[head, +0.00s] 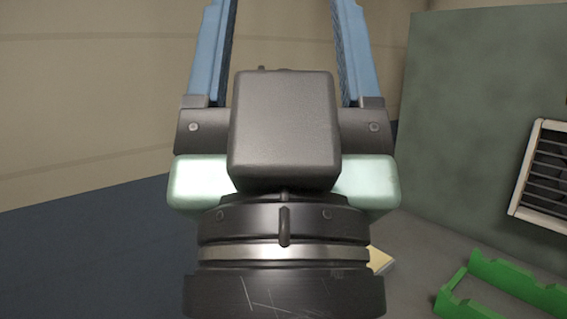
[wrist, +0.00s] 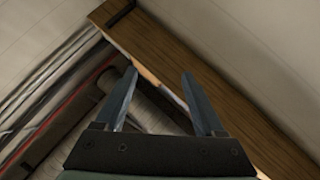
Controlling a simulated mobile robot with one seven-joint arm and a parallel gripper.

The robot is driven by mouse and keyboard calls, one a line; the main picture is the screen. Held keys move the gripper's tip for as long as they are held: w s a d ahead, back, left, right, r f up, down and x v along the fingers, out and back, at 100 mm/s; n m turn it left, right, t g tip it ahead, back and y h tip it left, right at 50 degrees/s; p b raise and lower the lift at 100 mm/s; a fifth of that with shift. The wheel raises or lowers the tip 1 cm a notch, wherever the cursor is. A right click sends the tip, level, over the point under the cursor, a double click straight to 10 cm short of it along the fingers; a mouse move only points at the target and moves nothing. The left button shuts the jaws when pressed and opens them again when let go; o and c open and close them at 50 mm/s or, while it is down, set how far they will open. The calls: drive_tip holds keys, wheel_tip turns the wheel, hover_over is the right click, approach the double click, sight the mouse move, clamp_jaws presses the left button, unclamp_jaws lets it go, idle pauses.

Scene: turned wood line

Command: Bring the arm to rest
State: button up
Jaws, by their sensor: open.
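My gripper (head: 284,50) fills the middle of the head view, raised and pointing up and away, with its two blue fingers spread wide apart. Its fingertips run out of the top of the head view. In the wrist view my gripper (wrist: 160,80) shows both fingers apart with nothing held between them. The gripper hides much of the middle of the head view.
A green rack (head: 500,278) lies on a grey surface at the lower right. A pale block (head: 379,260) is partly hidden beside my wrist. A grey-green panel (head: 460,130) with a white-framed grille (head: 545,175) stands right. The wrist view shows a wooden beam (wrist: 190,75).

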wheel_tip(320, 180, up, 14)
drive_tip(key=p, duration=1.1)
drive_tip(key=shift+p, duration=0.4)
